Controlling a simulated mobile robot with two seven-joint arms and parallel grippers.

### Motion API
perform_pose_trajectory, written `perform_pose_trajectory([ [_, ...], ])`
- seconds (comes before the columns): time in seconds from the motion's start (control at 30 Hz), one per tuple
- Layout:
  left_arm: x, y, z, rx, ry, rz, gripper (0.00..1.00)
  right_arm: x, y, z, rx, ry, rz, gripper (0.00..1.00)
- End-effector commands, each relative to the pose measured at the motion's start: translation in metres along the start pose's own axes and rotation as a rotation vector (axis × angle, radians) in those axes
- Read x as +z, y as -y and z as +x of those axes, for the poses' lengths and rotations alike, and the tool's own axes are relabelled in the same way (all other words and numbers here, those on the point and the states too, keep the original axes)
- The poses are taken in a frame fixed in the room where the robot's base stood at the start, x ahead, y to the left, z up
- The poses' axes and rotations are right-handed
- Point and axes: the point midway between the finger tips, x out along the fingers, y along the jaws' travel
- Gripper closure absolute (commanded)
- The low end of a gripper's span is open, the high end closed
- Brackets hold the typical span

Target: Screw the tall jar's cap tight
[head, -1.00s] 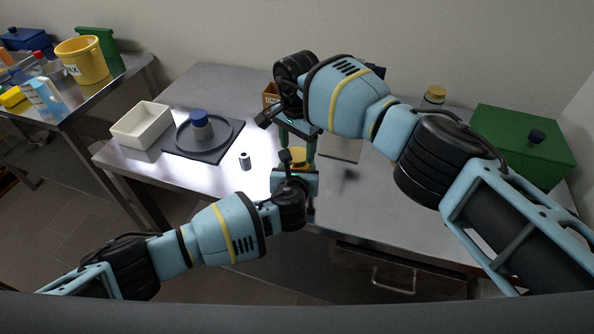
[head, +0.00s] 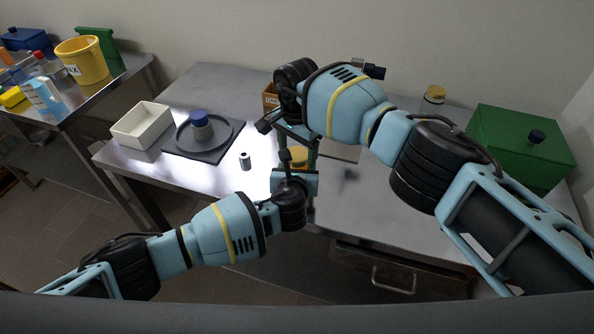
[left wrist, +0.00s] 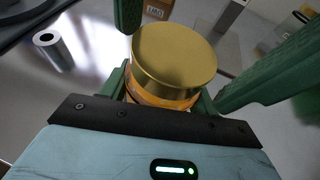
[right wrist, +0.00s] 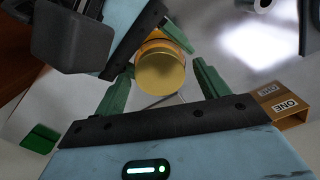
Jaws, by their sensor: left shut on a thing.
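The tall jar has a round gold cap (head: 298,156), which sits on top of it between my two grippers. In the left wrist view the cap (left wrist: 175,58) covers the amber jar body (left wrist: 158,99). My left gripper (head: 296,180) is shut on the jar body from the near side. My right gripper (head: 298,138) is over the cap. In the right wrist view its green fingers stand apart, one on each side of the cap (right wrist: 160,70), with gaps visible. The jar's lower part is hidden by my left gripper.
A small metal cylinder (head: 245,161) stands left of the jar. Beyond it are a dark plate (head: 213,156) with a blue-capped jar (head: 200,122) and a white bin (head: 130,140). A cardboard box (head: 269,97), a yellow-lidded jar (head: 434,95) and a green box (head: 520,150) stand behind and right.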

Motion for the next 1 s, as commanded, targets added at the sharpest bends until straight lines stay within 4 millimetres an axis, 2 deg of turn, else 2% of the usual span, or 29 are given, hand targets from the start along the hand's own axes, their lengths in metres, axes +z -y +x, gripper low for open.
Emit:
perform_pose_trajectory([
  [0.27,-0.001,0.000,0.000,0.001,-0.002,0.000,1.00,0.000,0.000,-0.002,0.002,0.001,0.000,0.26],
  [0.63,-0.001,-0.001,0.000,0.001,-0.002,0.000,1.00,-0.001,0.000,-0.042,0.001,-0.002,0.001,0.26],
  [0.9,-0.001,-0.001,0.000,0.001,-0.002,0.000,1.00,0.000,0.000,-0.045,0.002,0.001,0.001,0.26],
  [0.93,-0.001,-0.001,0.000,0.001,-0.002,0.000,1.00,0.000,0.000,-0.045,0.002,0.001,0.001,0.27],
  [1.0,-0.001,-0.001,0.000,0.001,-0.002,0.000,1.00,0.000,0.000,-0.046,0.001,0.000,0.000,0.36],
])
